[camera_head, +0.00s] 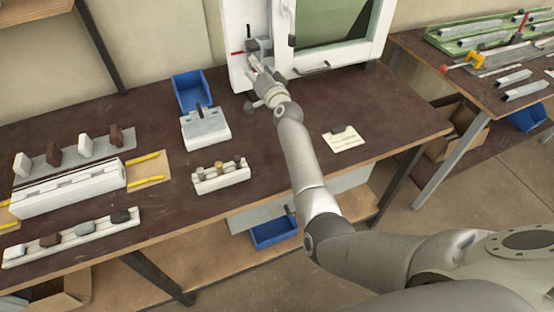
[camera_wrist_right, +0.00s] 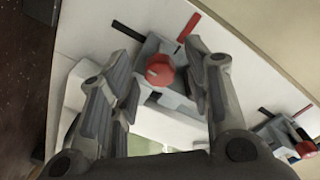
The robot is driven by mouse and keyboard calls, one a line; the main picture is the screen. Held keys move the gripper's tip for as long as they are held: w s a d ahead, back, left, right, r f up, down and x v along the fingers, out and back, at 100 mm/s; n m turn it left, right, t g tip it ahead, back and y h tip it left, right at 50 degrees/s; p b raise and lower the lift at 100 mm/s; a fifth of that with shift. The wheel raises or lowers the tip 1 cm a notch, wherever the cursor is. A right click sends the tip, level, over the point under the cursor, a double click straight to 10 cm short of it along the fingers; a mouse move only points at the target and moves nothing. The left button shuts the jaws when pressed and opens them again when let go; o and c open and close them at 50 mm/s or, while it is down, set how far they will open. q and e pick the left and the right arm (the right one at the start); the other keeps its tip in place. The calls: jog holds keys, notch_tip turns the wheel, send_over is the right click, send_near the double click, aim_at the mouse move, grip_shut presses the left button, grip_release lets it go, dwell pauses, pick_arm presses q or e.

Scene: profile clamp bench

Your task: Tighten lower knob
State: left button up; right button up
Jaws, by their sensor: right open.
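In the right wrist view a red round knob (camera_wrist_right: 160,70) sits on a grey clamp block (camera_wrist_right: 172,98) on the white profile frame (camera_wrist_right: 85,40). It is the knob nearer the dark bench top, so it appears to be the lower one. My right gripper (camera_wrist_right: 158,62) is open, with one finger on each side of the knob; I cannot tell whether they touch it. A second red knob (camera_wrist_right: 305,148) on another clamp is at the right edge. In the head view my right gripper (camera_head: 260,78) reaches the frame's left side and hides the knob. My left gripper is not in view.
The white window frame (camera_head: 236,75) stands at the back of the brown bench (camera_head: 290,190). A blue bin (camera_head: 192,92), a grey-white block (camera_head: 206,128) and a small peg rack (camera_head: 221,178) stand to the left. A card (camera_head: 343,140) lies right of my arm.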

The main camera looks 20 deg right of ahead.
jog(key=s+n+p, duration=0.6)
jog(key=s+n, duration=0.4)
jog(key=s, duration=0.1)
jog(key=s+a+f+n+g, duration=0.1)
jog(key=s+f+g, duration=0.1)
jog(key=s, duration=0.3)
jog(key=s+a+f+g+y, duration=0.1)
jog(key=s+a+f+g, duration=0.1)
jog(key=s+f, duration=0.3)
jog(key=s+a+f+n+g+y+b, duration=0.1)
jog(key=s+f+g, duration=0.2)
jog(key=s, duration=0.4)
jog(key=shift+a+f+n, duration=0.25)
jog(key=shift+f+n, duration=0.05)
jog(key=shift+f, duration=0.15)
